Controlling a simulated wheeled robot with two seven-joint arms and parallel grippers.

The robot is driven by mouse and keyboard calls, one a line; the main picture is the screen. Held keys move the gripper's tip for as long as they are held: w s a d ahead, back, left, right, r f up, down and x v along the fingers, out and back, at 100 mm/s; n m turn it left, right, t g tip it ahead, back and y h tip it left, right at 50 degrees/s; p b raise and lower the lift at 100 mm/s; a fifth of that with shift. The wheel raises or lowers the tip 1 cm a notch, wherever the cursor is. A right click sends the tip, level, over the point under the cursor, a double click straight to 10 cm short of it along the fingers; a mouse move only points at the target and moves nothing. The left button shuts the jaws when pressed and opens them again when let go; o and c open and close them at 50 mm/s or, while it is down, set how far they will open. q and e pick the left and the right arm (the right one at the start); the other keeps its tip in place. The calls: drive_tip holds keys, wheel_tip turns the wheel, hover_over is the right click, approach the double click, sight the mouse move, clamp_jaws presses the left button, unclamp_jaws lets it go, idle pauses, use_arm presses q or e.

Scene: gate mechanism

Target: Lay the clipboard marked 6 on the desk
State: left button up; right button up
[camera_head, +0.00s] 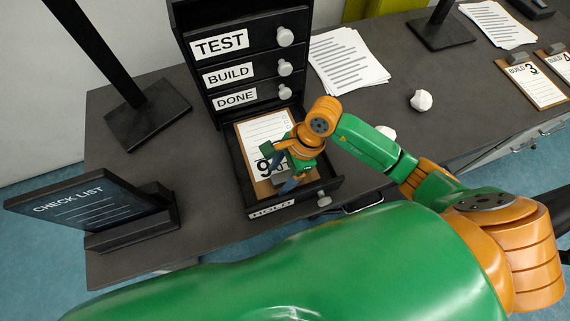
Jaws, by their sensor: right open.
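The clipboard (249,146) is brown with a white printed sheet and lies in the pulled-out HOLD drawer (333,184). Its large digit looks like a 9 from here. Its clip end appears to be at the near side, so the digit would be a 6 seen upside down. My right gripper (283,175) is open over the near end of the clipboard and hides part of it, including much of the clip. I cannot tell whether the fingers touch it. The dark grey desk (225,222) has bare room around the drawer. My left gripper is not in view.
The black cabinet's TEST, BUILD and DONE drawers (243,72) are shut above. A CHECK LIST board (85,207) stands at left, beside a black post base (147,115). Paper sheets (345,62), a crumpled ball (421,100) and clipboard 3 (534,82) lie right.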

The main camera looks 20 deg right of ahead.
clamp_jaws()
drive_tip(key=shift+s+r+p, duration=0.3)
drive_tip(key=shift+s+p, duration=0.05)
drive_tip(key=shift+s, duration=0.35)
wheel_tip(320, 180, up, 7)
drive_tip(key=p, duration=0.5)
idle(0.5)
drive_tip(key=s+p, duration=0.1)
drive_tip(key=s, duration=0.5)
drive_tip(key=shift+d, duration=0.15)
